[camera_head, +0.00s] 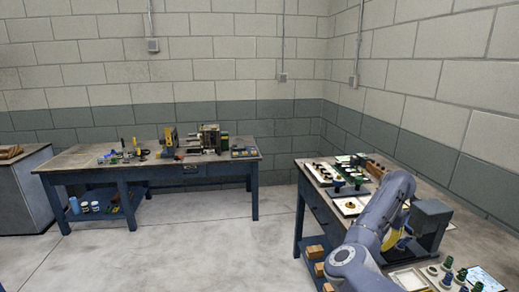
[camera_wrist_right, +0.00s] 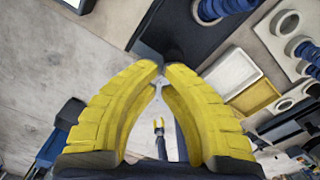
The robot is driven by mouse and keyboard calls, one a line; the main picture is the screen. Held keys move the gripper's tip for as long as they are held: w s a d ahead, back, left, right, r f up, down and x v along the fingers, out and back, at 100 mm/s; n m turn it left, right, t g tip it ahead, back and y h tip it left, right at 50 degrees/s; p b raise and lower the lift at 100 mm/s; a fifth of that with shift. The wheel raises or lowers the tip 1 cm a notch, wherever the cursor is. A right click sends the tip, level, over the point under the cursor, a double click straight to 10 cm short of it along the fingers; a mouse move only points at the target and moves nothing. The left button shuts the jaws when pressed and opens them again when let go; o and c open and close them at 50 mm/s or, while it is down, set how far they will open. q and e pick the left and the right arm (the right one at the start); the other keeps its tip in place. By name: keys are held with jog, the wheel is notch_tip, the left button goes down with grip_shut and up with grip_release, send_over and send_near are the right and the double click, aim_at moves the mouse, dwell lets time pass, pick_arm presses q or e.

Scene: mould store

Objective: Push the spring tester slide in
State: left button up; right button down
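In the head view a dark grey upright device (camera_head: 431,222), which looks like the spring tester, stands on the right-hand bench. Its slide cannot be made out. My right gripper (camera_head: 403,241) is beside its left side, partly hidden by my arm. A dark flat body (camera_wrist_right: 185,40) lies just beyond the tips; contact cannot be told.
The right-hand bench holds a pale tray (camera_head: 409,280), small green and blue knobbed pieces (camera_head: 446,270) and boards with parts (camera_head: 350,205) farther back. A white-edged tray (camera_wrist_right: 238,75) shows in the wrist view. Another loaded bench (camera_head: 95,161) stands by the back wall. Floor between is clear.

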aim_at(389, 251)
jog(key=shift+d, duration=0.1)
jog(key=shift+w+d, duration=0.15)
jog(key=shift+d, duration=0.8)
jog(key=shift+w+d, duration=0.15)
jog(key=shift+d, duration=0.75)
jog(key=shift+d, duration=0.15)
